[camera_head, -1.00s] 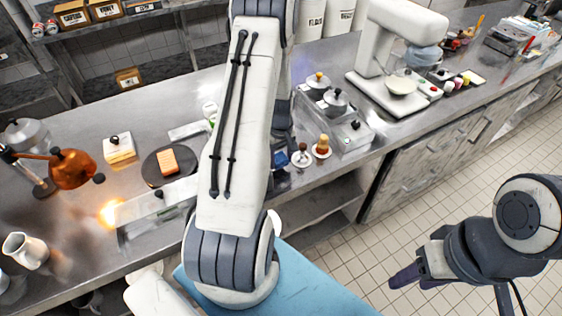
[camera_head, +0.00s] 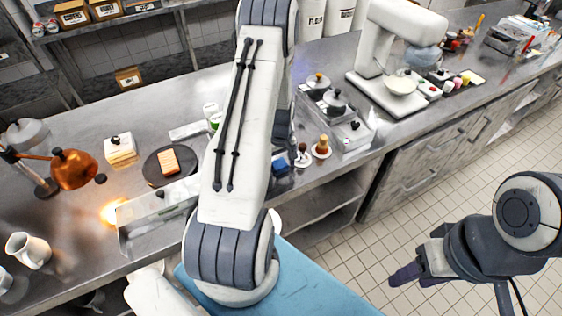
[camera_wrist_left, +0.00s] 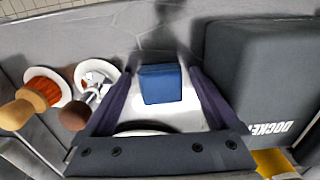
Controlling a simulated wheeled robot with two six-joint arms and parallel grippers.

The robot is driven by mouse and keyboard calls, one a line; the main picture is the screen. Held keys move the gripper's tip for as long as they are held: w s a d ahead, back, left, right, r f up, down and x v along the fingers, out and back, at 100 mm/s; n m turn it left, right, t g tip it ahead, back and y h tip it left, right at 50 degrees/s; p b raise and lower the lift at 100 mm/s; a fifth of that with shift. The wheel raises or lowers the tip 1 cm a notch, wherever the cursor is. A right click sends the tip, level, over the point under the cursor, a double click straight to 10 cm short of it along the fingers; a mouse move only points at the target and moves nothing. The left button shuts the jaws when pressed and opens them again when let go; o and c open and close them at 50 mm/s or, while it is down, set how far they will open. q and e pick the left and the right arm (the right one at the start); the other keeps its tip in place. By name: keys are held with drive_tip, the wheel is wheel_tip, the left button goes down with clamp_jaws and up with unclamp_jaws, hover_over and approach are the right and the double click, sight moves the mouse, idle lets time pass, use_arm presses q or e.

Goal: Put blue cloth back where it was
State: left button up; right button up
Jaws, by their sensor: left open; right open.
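The blue cloth (camera_wrist_left: 161,84) is a small folded block on a pale metal surface in the left wrist view. A small part of it (camera_head: 281,166) shows beside my left arm in the head view. My left gripper (camera_wrist_left: 163,72) is open, with one dark finger on each side of the cloth in the picture; whether they touch it I cannot tell. In the head view my left arm hides that gripper. My right gripper (camera_head: 405,275) is open and empty above the tiled floor at the right.
A dark box marked DOCKET (camera_wrist_left: 262,75) stands right of the cloth in the wrist view. To the left are two white dishes, one with a brush (camera_wrist_left: 42,93), the other with a wooden-handled tool (camera_wrist_left: 85,108). A lit burner flame (camera_head: 113,211) shows at the counter's front left.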

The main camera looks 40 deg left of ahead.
sight(281, 165)
use_arm(q)
drive_tip(key=shift+r, duration=0.65)
wheel_tip(281, 165, up, 10)
drive_tip(key=b, duration=0.3)
drive_tip(key=s+d+r+m, duration=0.1)
drive_tip(key=d+r+m, duration=0.3)
drive_tip(key=d, duration=0.6)
drive_tip(key=s+d+r+m, duration=0.1)
drive_tip(key=d+r+m, duration=0.3)
drive_tip(key=d, duration=0.6)
drive_tip(key=s+d+r+m, duration=0.2)
drive_tip(key=s+d+m, duration=0.4)
drive_tip(key=s, duration=0.3)
drive_tip(key=s+d+r+m+h, duration=0.1)
drive_tip(key=s+d+r+m, duration=0.1)
drive_tip(key=s+d+m, duration=0.4)
drive_tip(key=s+d, duration=0.1)
drive_tip(key=s, duration=0.3)
drive_tip(key=shift+d+r+m, duration=0.15)
drive_tip(key=shift+r+m, duration=0.1)
drive_tip(key=shift+m, duration=0.15)
